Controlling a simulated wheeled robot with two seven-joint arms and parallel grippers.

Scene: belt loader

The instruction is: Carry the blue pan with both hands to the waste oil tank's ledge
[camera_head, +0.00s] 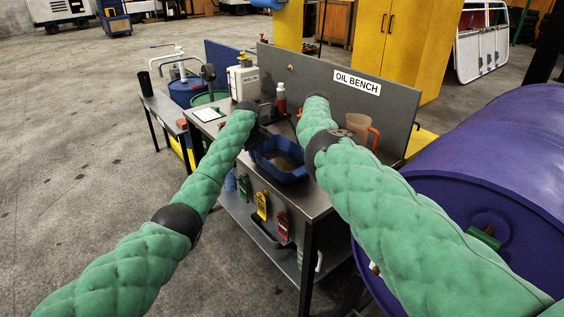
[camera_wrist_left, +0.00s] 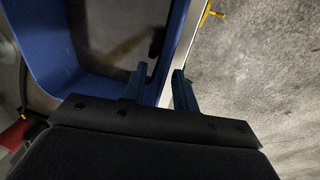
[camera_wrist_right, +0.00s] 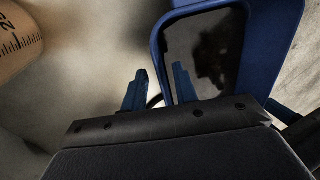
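The blue pan (camera_head: 264,163) sits on the grey bench top near its front edge, with dark liquid in it. My left gripper (camera_head: 262,138) is at the pan's left end. In the left wrist view, its fingers (camera_wrist_left: 159,88) are open on either side of the pan wall (camera_wrist_left: 172,45). My right gripper is mostly hidden behind its arm in the head view. In the right wrist view, its fingers (camera_wrist_right: 160,88) are open around the pan's opposite rim (camera_wrist_right: 157,50). Contact is unclear. A large purple tank (camera_head: 480,180) stands at the right; I cannot make out a ledge.
The oil bench (camera_head: 312,203) holds a white jug (camera_head: 243,80), a red-capped bottle (camera_head: 281,100) and an orange measuring jug (camera_head: 360,130). A grey back panel (camera_head: 330,105) rises behind. Colored tags hang at the front.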

